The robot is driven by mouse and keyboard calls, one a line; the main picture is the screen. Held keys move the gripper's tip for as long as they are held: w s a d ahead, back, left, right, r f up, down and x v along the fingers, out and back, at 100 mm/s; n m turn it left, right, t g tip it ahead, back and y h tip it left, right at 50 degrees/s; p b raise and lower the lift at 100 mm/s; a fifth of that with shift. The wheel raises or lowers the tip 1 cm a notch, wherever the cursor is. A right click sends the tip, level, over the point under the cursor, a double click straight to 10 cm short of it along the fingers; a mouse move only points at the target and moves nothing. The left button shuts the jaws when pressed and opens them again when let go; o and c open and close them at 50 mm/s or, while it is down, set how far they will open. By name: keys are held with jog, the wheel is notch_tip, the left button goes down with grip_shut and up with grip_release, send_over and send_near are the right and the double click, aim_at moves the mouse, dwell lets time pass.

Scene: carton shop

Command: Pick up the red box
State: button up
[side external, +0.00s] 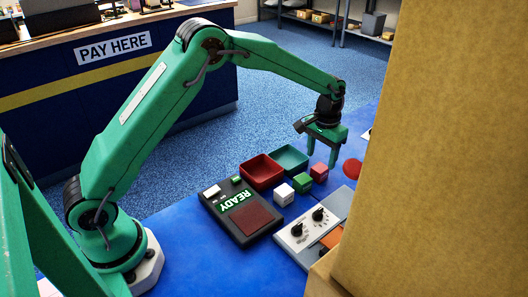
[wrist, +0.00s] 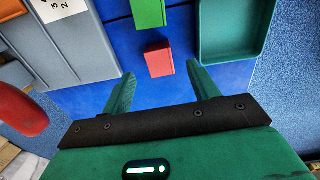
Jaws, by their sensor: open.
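The red box (side external: 319,172) is a small red block on the blue table, at the right end of a row with a green block (side external: 302,183) and a white block (side external: 284,194). In the wrist view the red box (wrist: 159,60) lies just beyond and between the fingertips, close to the green block (wrist: 149,13). My gripper (side external: 325,155) is above the table by the red box, with its fingers pointing down. In the wrist view my gripper (wrist: 159,78) has its two green fingers wide apart with nothing between them.
A red tray (side external: 262,171) and a teal tray (side external: 290,158) stand beside the blocks. A black READY device (side external: 241,211) and a grey panel with knobs (side external: 306,228) are nearer. A round red object (side external: 352,168) is right of the red box. A large cardboard carton (side external: 440,150) hides the right side.

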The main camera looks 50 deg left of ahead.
aim_at(320, 167)
jog(key=shift+f, duration=0.25)
jog(key=shift+w+f, duration=0.15)
jog(key=shift+f, duration=2.4)
jog(key=c, duration=1.1)
jog(key=shift+r, duration=0.1)
jog(key=shift+r, duration=4.95)
